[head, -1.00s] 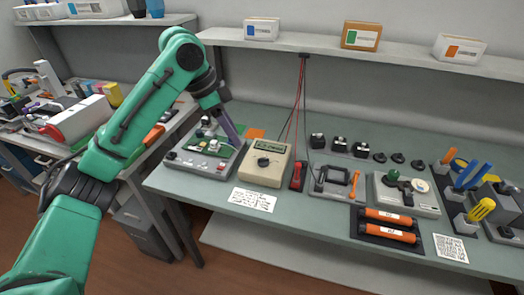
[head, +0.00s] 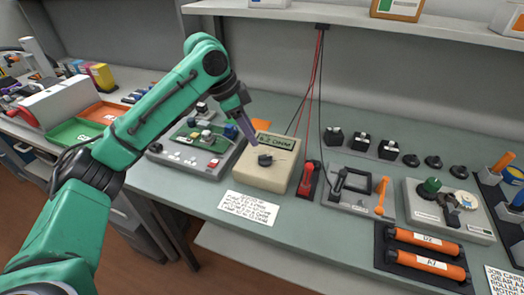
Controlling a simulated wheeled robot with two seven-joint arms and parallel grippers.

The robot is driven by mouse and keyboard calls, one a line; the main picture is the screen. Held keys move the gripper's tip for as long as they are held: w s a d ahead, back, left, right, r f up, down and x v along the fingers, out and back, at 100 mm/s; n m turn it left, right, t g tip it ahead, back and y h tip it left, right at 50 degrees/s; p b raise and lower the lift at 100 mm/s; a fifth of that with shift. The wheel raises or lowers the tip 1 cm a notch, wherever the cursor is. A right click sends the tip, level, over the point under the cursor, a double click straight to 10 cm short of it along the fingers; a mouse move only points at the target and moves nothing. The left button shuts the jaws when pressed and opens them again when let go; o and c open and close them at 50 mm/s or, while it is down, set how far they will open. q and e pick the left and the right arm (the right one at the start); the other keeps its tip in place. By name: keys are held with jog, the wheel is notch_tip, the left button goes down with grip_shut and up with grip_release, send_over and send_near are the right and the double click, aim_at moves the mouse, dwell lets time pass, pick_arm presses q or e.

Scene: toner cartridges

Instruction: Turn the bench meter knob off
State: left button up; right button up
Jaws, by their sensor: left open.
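The bench meter is a cream box (head: 272,178) on the green-grey bench, with a display that reads in ohms (head: 276,141). Its dark round knob (head: 265,160) is on the top face, below the display. My left gripper (head: 248,138) is open, pointing down at the upper left edge of the meter, apart from the knob. The fingers are seen nearly edge-on, so their height above the meter is hard to tell. My right gripper is not in the head view.
A circuit board fixture (head: 203,158) stands left of the meter. A red probe (head: 306,178) stands to its right, with cables hanging behind. A printed card (head: 248,207) lies in front. Orange cartridges (head: 425,242) lie in a dark tray further right.

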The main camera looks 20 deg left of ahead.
aim_at(265, 156)
pick_arm(q)
jog(key=x, duration=0.7)
jog(key=shift+d+f, duration=0.1)
jog(key=shift+f, duration=0.2)
grip_shut()
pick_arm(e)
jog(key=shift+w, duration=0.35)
pick_arm(q)
jog(key=shift+r, duration=0.1)
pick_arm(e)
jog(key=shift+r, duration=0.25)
